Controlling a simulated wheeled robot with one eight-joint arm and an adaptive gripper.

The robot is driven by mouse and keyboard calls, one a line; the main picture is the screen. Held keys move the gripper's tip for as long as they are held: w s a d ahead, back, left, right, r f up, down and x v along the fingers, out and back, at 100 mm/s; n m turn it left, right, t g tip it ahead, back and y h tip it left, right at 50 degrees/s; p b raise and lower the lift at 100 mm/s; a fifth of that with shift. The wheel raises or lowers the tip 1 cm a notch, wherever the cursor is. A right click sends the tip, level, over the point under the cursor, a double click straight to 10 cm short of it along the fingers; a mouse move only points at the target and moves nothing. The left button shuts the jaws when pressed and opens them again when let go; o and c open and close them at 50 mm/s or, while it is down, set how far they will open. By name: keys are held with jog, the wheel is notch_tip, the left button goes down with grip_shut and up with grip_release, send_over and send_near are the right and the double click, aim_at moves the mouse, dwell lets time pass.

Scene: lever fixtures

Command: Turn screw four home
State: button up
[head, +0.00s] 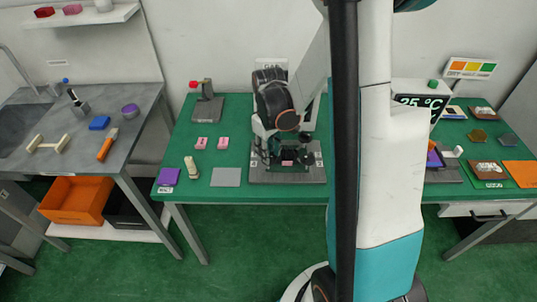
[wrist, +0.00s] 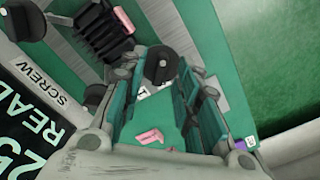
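The screw fixture is a grey plate (head: 262,176) on the green table, with dark parts on it, partly hidden by my arm. In the wrist view, a round black knob (wrist: 160,66) with a raised bar sits between my fingertips. A small white label (wrist: 143,92) beside it has a mark that may be a 4. My gripper (wrist: 161,74) is open, with its fingers on either side of the knob; I cannot tell whether they touch it. In the head view, my gripper (head: 286,157) is low over the plate. Another black knob (wrist: 26,20) shows at the upper left.
A black ribbed block (wrist: 98,35) stands close to the knob. Pink blocks (head: 211,143), a beige figure (head: 191,167) and a grey pad (head: 226,177) lie to the left of the plate. A display reading 25 °C (head: 422,102) stands to the right, behind my column.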

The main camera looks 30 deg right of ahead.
jog(key=shift+f, duration=0.4)
grip_shut()
